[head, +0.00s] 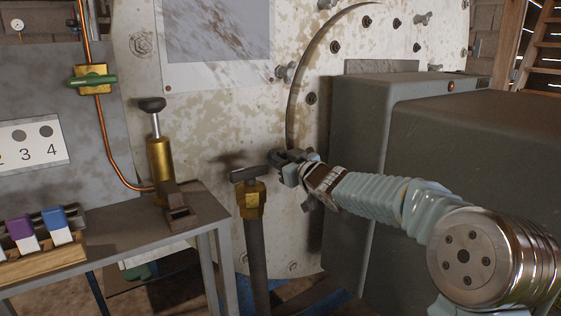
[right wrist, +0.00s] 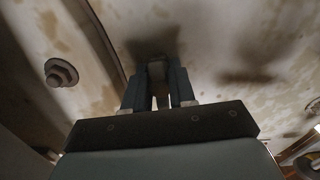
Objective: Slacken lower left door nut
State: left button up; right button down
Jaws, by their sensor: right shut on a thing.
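The pale, stained round door (head: 325,70) has a curved dark rim at its left. My right gripper (head: 281,158) is at the lower left of this rim, against the door face. In the right wrist view its two fingers (right wrist: 157,92) are shut on a small grey piece, the lower left door nut (right wrist: 157,69). The nut is mostly hidden by the fingers in the head view. My left gripper is not in view.
A valve with a T handle (head: 250,195) stands just left of my right gripper. A bench (head: 120,217) with a brass pump (head: 160,157) is farther left. Large grey boxes (head: 470,140) stand close on the right. A bolt head (right wrist: 62,72) shows left of the fingers.

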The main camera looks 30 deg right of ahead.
dwell(0.5)
jog(key=c, duration=1)
grip_release()
jog(key=s, duration=0.9)
jog(key=s+d, duration=0.1)
jog(key=s, duration=0.3)
jog(key=shift+s+p, duration=0.4)
